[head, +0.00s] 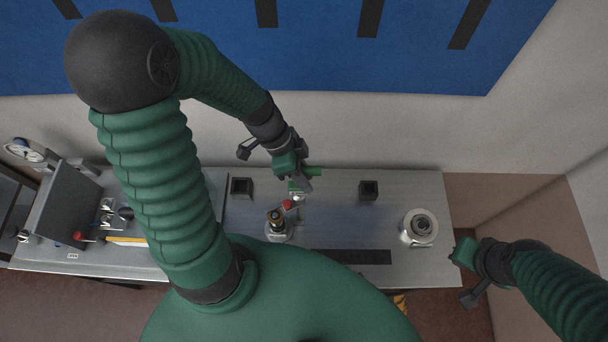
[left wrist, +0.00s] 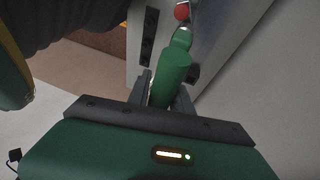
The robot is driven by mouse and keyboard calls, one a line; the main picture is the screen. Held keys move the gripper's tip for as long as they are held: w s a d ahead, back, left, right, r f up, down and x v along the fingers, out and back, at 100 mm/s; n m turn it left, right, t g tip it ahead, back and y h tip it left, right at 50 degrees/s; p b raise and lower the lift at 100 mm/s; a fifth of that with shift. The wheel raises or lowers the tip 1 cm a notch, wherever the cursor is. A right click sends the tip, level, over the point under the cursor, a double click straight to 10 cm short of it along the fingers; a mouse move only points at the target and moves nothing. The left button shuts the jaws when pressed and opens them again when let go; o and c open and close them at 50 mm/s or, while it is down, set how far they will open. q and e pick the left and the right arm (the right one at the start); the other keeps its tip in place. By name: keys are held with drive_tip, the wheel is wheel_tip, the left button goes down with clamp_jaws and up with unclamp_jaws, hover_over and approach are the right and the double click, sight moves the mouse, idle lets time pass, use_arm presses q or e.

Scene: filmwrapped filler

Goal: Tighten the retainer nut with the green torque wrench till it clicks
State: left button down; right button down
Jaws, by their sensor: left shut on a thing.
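The green torque wrench (head: 313,171) is in my left gripper (head: 303,182), above the middle of the bench near its back edge. In the left wrist view its green handle (left wrist: 170,75) sits between the two grey fingers (left wrist: 160,92), which are shut on it. A fixture (head: 277,228) with a dark, brass-coloured top stands just in front of the left gripper, with a red knob (head: 287,204) beside it. I cannot make out the retainer nut for certain. My right gripper (head: 464,253) is off the bench's right end; its fingers are too unclear to judge.
Two small black square holders (head: 242,187) (head: 369,190) stand along the back of the bench (head: 330,215). A round white-and-metal part (head: 419,227) stands at right. A dark strip (head: 350,257) lies near the front edge.

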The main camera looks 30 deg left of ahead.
use_arm(q)
drive_tip(key=shift+f, duration=0.25)
drive_tip(key=shift+a+f+b, duration=0.25)
drive_tip(key=shift+f+b, duration=0.4)
drive_tip(key=shift+d+r+m+g+p, duration=0.15)
drive_tip(key=shift+m+g+p, duration=0.25)
drive_tip(key=shift+m, duration=0.6)
drive_tip(key=shift+s+m, duration=0.1)
drive_tip(key=shift+m, duration=0.3)
drive_tip(key=shift+m+g, duration=0.3)
drive_tip(key=shift+s+m+g+p, duration=0.1)
drive_tip(key=shift+m+g+p, duration=0.35)
drive_tip(key=shift+m, duration=0.25)
drive_tip(key=shift+m+g+y+p, duration=0.25)
drive_tip(key=shift+m+y+p, duration=0.05)
drive_tip(key=shift+m, duration=0.6)
drive_tip(key=shift+s, duration=0.1)
